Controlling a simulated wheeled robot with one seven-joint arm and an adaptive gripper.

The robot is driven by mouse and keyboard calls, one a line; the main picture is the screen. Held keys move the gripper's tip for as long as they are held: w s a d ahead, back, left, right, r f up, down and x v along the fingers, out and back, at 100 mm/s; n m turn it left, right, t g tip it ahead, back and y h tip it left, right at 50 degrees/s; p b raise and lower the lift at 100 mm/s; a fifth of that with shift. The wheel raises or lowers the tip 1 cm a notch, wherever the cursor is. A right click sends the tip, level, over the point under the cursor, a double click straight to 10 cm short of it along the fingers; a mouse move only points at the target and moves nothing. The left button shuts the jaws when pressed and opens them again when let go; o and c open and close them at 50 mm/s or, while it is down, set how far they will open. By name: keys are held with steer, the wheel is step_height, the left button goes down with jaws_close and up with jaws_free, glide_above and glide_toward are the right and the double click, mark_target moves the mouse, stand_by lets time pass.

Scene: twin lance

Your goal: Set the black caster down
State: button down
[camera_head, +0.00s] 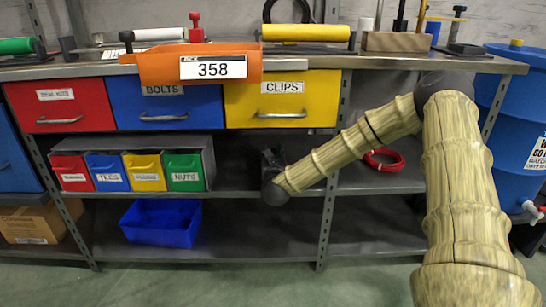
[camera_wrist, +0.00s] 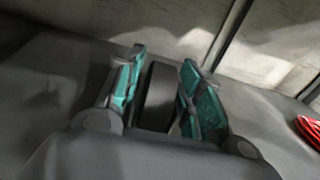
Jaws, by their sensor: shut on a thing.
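In the wrist view my gripper (camera_wrist: 155,88) has its two teal fingers closed on the sides of the black caster (camera_wrist: 156,95). The caster shows as a dark, rounded wheel shape between the fingers. A grey shelf surface lies around and behind it; I cannot tell whether the caster touches it. In the head view my arm reaches in over the middle shelf (camera_head: 236,181), right of the small drawer unit. The gripper end (camera_head: 270,163) is dark there and mostly hidden by my own wrist, and the caster cannot be made out.
A small unit with several coloured drawers (camera_head: 147,172) stands just left of my gripper. A red cable coil (camera_head: 384,160) lies on the shelf to the right, also in the wrist view (camera_wrist: 308,130). A shelf upright (camera_head: 328,215) is near my arm. A blue bin (camera_head: 161,223) sits below.

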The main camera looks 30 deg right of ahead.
steer(key=c, duration=0.9)
jaws_free()
steer(key=shift+r, duration=0.1)
steer(key=p+v, duration=0.3)
steer(key=v, duration=0.9)
steer(key=shift+p, duration=0.4)
